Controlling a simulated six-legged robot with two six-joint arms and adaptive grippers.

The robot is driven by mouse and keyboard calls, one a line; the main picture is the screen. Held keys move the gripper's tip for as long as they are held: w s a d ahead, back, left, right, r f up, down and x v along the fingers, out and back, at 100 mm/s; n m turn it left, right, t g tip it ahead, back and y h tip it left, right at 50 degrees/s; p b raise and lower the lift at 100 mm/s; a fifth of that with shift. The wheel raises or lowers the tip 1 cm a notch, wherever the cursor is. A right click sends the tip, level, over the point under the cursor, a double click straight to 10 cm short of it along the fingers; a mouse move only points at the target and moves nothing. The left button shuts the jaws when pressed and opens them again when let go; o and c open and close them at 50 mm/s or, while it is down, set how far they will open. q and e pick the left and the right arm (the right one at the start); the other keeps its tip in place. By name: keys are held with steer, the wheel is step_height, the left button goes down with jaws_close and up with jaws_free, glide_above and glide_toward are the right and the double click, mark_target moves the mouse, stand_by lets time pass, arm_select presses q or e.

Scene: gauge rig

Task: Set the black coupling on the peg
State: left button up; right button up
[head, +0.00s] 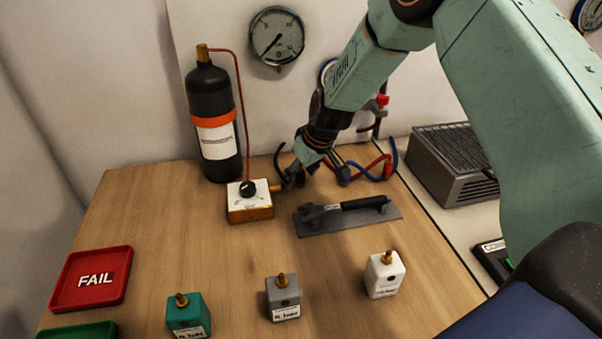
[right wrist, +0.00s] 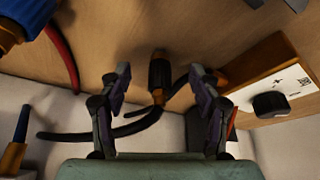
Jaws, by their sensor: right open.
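The black coupling (right wrist: 159,72), with a brass-coloured end and a black hose behind it, lies on the wooden table in the right wrist view. My right gripper (head: 316,178) is open, its two fingers (right wrist: 158,88) on either side of the coupling with gaps showing. In the head view the gripper mostly hides the coupling; a curved black hose (head: 279,157) shows beside it. I cannot make out the peg with certainty. My left gripper is not in view.
A box with a black knob (head: 250,212) stands left of the gripper, close to it. A black cylinder (head: 212,118) stands behind. Red and blue hoses (head: 376,167) lie to the right. A black-handled tool on a grey plate (head: 312,228) lies in front.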

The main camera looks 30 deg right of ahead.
steer(key=shift+r, duration=0.1)
steer(key=v, duration=1.1)
steer(key=shift+s+r, duration=0.3)
steer(key=shift+r, duration=0.05)
